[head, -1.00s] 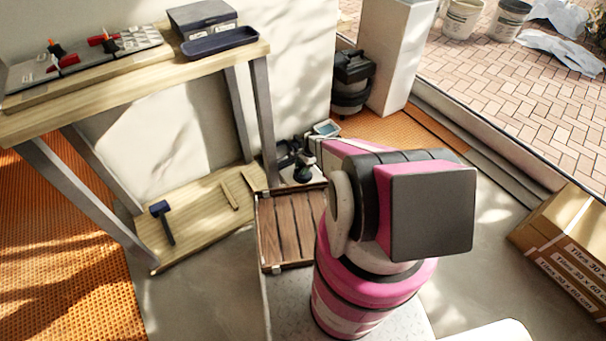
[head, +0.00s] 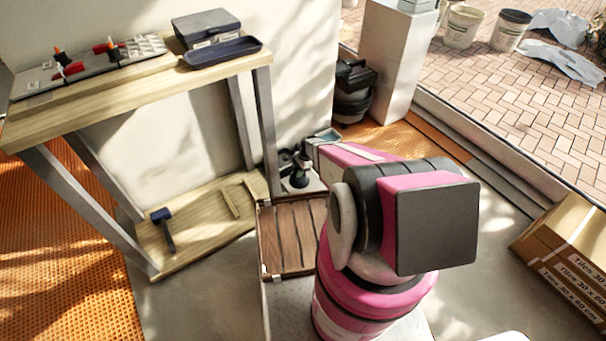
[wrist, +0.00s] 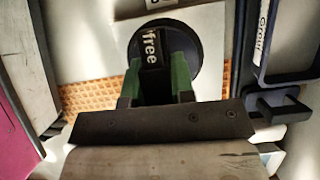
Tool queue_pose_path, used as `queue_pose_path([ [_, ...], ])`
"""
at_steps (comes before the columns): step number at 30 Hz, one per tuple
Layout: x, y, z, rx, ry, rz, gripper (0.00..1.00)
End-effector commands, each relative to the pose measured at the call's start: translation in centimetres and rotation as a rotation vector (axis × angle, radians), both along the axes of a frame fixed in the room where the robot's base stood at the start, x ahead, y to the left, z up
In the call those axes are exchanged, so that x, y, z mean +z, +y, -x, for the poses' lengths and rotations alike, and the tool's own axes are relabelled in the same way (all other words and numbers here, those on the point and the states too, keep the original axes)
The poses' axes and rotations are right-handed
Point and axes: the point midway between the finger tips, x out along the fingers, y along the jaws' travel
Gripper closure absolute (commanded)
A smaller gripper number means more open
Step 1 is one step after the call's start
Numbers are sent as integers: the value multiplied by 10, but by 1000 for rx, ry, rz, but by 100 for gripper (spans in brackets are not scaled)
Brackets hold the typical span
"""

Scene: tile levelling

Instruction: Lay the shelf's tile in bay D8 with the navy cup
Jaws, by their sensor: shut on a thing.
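In the wrist view my gripper (wrist: 155,85) has green fingertips shut on a dark round suction cup (wrist: 190,58) marked "free". The cup sits against a pale square tile (wrist: 211,30); I cannot tell whether the tile is lifted. The cup's shade looks near black or navy. In the head view a dark cup-like thing (head: 300,172) stands over a pale surface beyond the slatted wooden platform; my arm hides the gripper itself. The work board (head: 90,75) with pale tiles and orange and red clips lies on the bench; no bay mark is legible.
The bench (head: 190,85) has a grey box and navy tray (head: 210,54) on top, and a mallet (head: 163,228) on its lower shelf. A "Grout" label shows beside a dark frame (wrist: 262,78) right of the gripper. A white pillar (head: 393,70) and tile cartons (head: 565,250) stand right.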

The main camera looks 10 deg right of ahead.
Motion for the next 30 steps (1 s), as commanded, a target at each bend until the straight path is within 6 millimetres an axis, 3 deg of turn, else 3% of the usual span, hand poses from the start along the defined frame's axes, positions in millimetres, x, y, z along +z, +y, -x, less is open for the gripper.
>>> queue_pose_path([
  [6,29,37,27,1,-2,-1,100],
  [12,42,57,40,0,-1,0,100],
  [30,78,65,44,-2,-1,-1,100],
])
